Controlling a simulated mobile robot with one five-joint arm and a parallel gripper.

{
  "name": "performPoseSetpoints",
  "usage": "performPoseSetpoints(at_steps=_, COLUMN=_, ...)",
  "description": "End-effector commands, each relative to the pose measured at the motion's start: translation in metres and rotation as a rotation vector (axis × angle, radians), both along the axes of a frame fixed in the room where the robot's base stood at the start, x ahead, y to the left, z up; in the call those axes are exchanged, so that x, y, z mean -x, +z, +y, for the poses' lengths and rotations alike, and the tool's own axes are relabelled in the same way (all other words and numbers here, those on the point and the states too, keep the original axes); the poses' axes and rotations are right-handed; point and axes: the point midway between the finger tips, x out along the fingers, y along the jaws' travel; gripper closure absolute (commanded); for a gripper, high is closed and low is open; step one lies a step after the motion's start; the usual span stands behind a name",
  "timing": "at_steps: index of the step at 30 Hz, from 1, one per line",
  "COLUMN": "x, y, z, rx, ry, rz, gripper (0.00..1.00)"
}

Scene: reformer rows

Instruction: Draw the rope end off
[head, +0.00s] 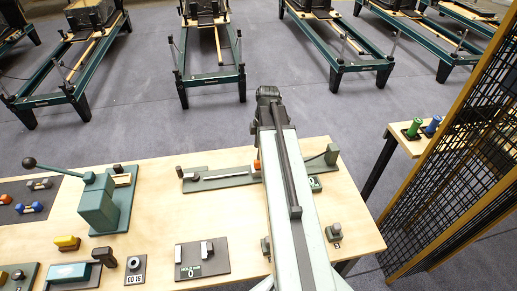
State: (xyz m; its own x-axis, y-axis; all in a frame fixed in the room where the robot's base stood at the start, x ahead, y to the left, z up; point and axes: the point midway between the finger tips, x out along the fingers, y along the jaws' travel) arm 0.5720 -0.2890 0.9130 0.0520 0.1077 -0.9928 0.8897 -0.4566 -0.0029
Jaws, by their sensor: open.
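My arm reaches from the bottom edge up across the right part of the wooden table. My gripper (268,93) is the dark end at the top of the arm, beyond the table's far edge over the grey floor. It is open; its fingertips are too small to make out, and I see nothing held. I cannot clearly identify a rope end. A long green base (222,178) with a pale rod (226,174) lies along the far side of the table. An orange piece (256,165) shows at the rod's right, beside my arm, which hides the base's middle.
A green lever press (98,205) stands on the left of the table. A mesh screen (455,160) stands right; reformers (209,77) line the back.

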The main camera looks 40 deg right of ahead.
Motion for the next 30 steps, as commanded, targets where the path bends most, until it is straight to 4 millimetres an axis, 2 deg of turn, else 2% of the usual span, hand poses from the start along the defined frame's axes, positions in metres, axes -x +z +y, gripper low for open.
performPoseSetpoints(at_steps=8, x=0.001, y=-0.009, z=-0.002, rx=0.000, ry=0.023, rz=-0.004, gripper=0.49)
performPoseSetpoints(at_steps=18, x=-0.002, y=-0.066, z=0.004, rx=0.000, ry=0.022, rz=-0.003, gripper=0.49)
performPoseSetpoints(at_steps=21, x=-0.003, y=-0.077, z=0.006, rx=0.000, ry=0.021, rz=-0.003, gripper=0.49)
performPoseSetpoints(at_steps=30, x=-0.004, y=-0.077, z=0.007, rx=0.000, ry=0.022, rz=-0.003, gripper=0.49)
